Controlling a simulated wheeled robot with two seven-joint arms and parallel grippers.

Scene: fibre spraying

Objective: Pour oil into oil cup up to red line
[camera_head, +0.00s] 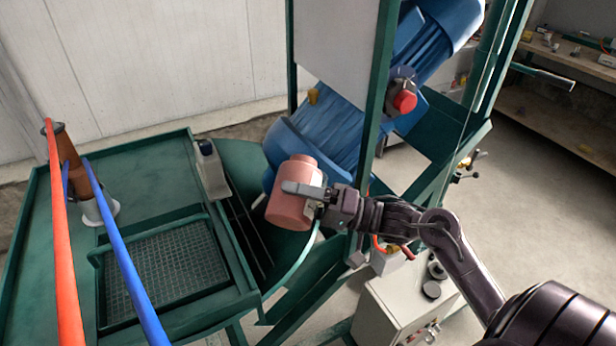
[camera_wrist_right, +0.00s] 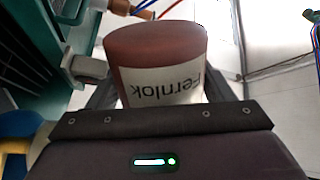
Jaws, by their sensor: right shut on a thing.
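My right gripper (camera_head: 308,193) is shut on a pinkish-red oil can (camera_head: 291,206). The can is held up in front of the blue motor, tilted slightly, with its short neck at the top. In the right wrist view the can (camera_wrist_right: 155,52) sits between the two fingers, and its white label reads upside down. No liquid is seen leaving it. A small grey fitting with a dark cap (camera_head: 210,165) stands on the green machine's edge, left of the can and apart from it. I cannot tell whether it is the oil cup, and no red line is visible. My left gripper is out of view.
A green frame post (camera_head: 375,110) stands close behind my right gripper. A blue motor (camera_head: 330,130) is behind the can. A green table with a mesh tray (camera_head: 165,270) is at left, with red (camera_head: 60,240) and blue (camera_head: 125,255) bars in front. A white box (camera_head: 400,310) stands below my arm.

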